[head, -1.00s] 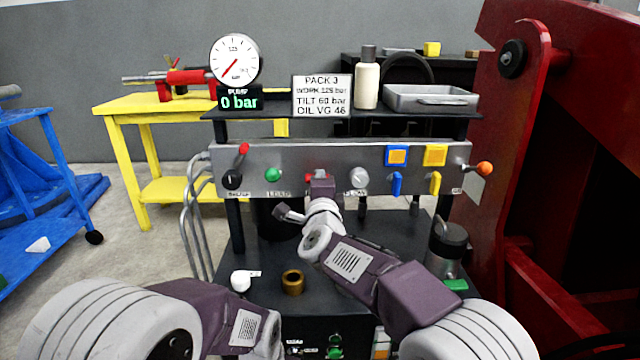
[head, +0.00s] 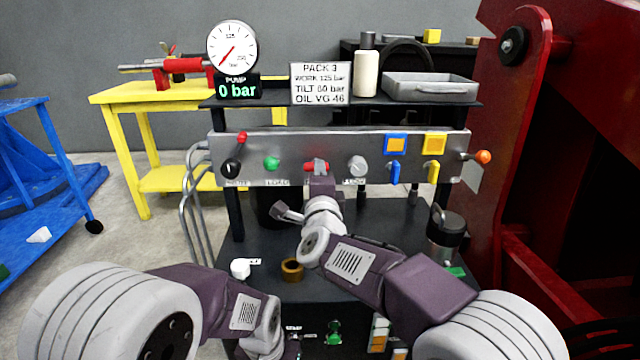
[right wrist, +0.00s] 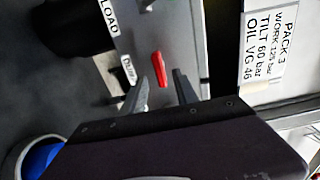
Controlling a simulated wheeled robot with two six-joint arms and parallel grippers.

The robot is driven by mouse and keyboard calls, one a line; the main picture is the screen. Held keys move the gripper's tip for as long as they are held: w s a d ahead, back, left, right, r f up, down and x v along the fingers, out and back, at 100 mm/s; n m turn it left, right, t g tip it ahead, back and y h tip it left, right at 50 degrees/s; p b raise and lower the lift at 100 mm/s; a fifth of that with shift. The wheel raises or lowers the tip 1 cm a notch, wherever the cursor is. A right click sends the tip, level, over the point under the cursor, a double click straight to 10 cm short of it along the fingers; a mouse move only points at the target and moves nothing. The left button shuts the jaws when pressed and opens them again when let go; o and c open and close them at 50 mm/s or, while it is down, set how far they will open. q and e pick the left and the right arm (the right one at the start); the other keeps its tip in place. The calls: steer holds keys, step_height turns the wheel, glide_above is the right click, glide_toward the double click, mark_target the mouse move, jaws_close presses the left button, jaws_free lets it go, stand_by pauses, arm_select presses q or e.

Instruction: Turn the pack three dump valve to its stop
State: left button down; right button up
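The dump valve's red handle (head: 309,167) is in the middle of the grey panel, lying roughly level. It also shows in the right wrist view (right wrist: 158,69), with a small label beside it that is hard to read. My right gripper (right wrist: 163,92) is open, with its two grey fingers on either side of the handle's line. The handle appears just beyond the fingertips, and I see no clear contact. In the head view my right gripper (head: 321,178) is just below and in front of the handle, partly covering it. My left arm is low at the left, its gripper cut off below the frame.
The gauge display (head: 237,90) reads 0 bar. A red frame (head: 560,150) stands close at right.

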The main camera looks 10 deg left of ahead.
steer(key=p+v, duration=0.1)
steer(key=v, duration=0.4)
steer(key=shift+s+d, duration=0.1)
steer(key=shift+s, duration=0.3)
